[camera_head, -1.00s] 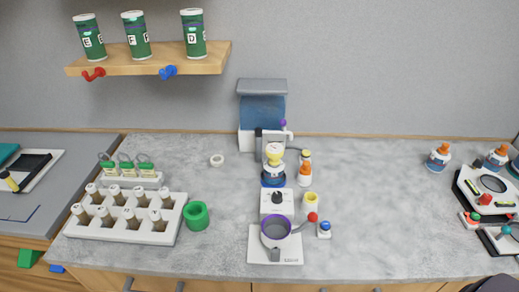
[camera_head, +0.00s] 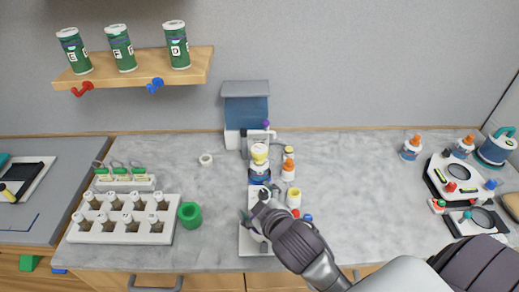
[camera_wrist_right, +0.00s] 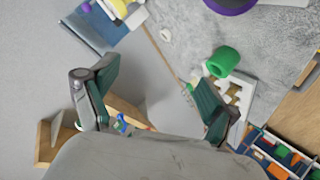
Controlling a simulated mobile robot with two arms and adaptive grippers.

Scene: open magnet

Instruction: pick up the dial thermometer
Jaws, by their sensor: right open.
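I cannot pick out the dial thermometer with certainty in either view. My right gripper (camera_head: 256,210) is over the small white appliance (camera_head: 244,240) at the front middle of the counter. It hides most of that appliance and the grey cup with the purple rim on its base. In the right wrist view my right gripper (camera_wrist_right: 150,82) is open, with nothing visible between its fingers. Part of a purple ring (camera_wrist_right: 232,5) shows at the top of that view. My left gripper is not in view.
A white rack (camera_head: 120,237) with several vials and a green ring (camera_head: 190,215) stand at the left. A blue-topped machine (camera_head: 246,108) stands behind the gripper. Dark trays (camera_head: 442,188) and bottles are at the right. The counter (camera_head: 360,190) right of the middle is clear.

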